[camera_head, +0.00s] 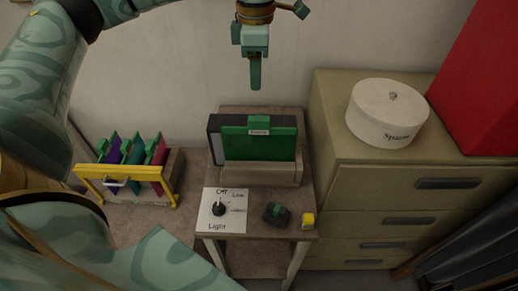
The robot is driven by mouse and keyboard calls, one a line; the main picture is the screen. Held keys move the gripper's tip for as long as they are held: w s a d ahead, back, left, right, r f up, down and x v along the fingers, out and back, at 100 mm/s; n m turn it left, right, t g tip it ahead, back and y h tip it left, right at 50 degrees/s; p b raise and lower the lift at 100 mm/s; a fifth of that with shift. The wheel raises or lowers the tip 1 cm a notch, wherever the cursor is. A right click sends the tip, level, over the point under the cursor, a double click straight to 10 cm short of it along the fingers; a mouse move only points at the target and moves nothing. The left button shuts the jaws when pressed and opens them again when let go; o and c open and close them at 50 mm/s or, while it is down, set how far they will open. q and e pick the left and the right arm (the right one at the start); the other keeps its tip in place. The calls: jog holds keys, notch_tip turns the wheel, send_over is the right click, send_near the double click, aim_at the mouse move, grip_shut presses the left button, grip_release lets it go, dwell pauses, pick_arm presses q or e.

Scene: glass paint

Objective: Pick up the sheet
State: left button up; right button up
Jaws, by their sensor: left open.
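A green sheet (260,147) stands upright in a dark-framed holder (215,140) on the small wooden table, with a small label at its top edge. Several other coloured sheets, purple (113,156), green (134,150) and red (158,158), stand in a rack with a yellow front (122,173) at the left. I cannot tell which sheet is meant. My left gripper (256,84) hangs pointing down at the top centre, above and apart from the holder. It is open, seen edge-on, and nothing shows in it. My right gripper is out of view.
A light switch panel (232,222), a dark green-topped object (277,214) and a yellow block (308,220) lie at the table's front. A drawer cabinet (345,165) stands at the right, bearing a round white box (388,113) and a red box (485,85).

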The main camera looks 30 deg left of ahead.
aim_at(257, 118)
pick_arm(q)
notch_tip(257, 118, down, 9)
jog(key=shift+f+b, duration=0.15)
jog(key=shift+b, duration=0.55)
jog(key=f, duration=0.5)
jog(key=shift+s+d+f+b, duration=0.15)
jog(key=shift+d+f+b, duration=0.1)
jog(key=shift+f+b, duration=0.15)
jog(key=shift+r, duration=0.15)
grip_shut()
